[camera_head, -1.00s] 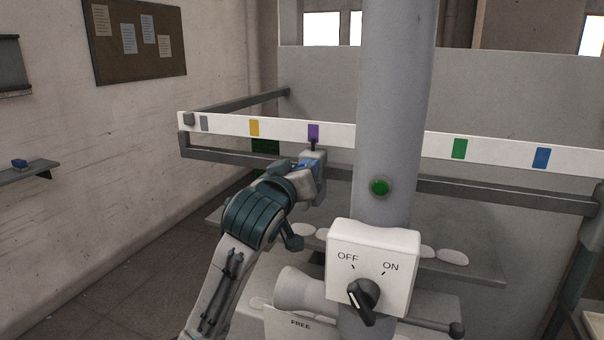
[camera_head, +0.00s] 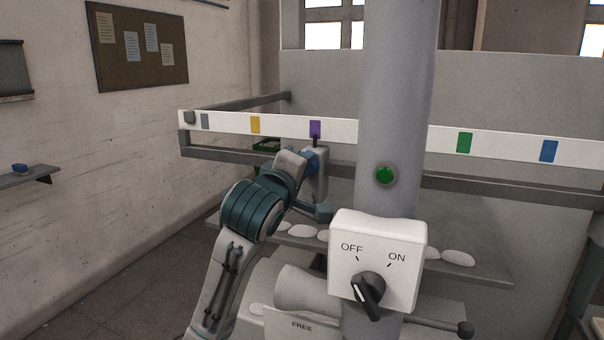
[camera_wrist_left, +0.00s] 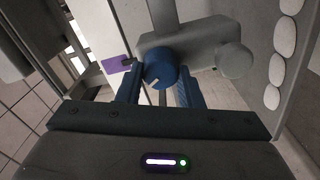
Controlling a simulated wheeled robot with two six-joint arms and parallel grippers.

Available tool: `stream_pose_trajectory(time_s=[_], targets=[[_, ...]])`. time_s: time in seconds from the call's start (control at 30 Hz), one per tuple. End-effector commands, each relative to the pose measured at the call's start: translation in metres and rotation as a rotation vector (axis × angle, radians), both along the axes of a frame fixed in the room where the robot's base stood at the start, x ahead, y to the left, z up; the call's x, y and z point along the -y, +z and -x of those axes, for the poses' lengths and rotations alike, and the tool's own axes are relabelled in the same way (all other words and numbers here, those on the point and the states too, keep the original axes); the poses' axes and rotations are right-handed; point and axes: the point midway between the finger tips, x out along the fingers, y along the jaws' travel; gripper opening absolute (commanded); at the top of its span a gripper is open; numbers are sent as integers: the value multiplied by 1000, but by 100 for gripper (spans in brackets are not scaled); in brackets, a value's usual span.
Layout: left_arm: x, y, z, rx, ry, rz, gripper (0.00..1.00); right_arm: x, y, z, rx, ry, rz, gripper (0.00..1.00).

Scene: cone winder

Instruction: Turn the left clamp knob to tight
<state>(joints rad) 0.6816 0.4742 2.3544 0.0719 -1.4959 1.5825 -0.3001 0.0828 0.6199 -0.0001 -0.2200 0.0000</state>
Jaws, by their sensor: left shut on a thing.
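The left clamp knob is a round blue knob (camera_wrist_left: 158,73) with a pale mark on its face, in the left wrist view. It sits on a grey clamp body (camera_wrist_left: 188,47). In the head view this clamp (camera_head: 315,180) hangs at the white rail (camera_head: 350,132), below the purple mark (camera_head: 315,129). My left gripper (camera_wrist_left: 161,88) has its blue fingers on either side of the knob and is shut on it. In the head view my left gripper (camera_head: 309,163) partly hides the knob. The tight position is not readable. My right gripper is not in view.
A grey column (camera_head: 393,100) with a green button (camera_head: 386,175) stands right of the clamp. A white OFF/ON switch box (camera_head: 375,255) is in front of it. A shelf (camera_head: 470,277) with several pale oval pieces lies below the rail. Open floor shows at left.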

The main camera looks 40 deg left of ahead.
Motion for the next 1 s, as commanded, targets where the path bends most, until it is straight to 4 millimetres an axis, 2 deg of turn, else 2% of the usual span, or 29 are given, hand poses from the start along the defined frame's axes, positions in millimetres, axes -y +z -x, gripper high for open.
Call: stream_pose_trajectory(time_s=[0.33,0.87,0.9,0.97,1.0], targets=[[0,0,0,33,-1,129,10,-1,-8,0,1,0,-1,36],[0,1,0,38,-1,148,10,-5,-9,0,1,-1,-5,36],[0,0,0,38,-1,148,41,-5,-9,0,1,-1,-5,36],[0,0,0,37,0,149,53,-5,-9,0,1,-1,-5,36],[0,0,0,37,0,149,55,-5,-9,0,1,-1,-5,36]])
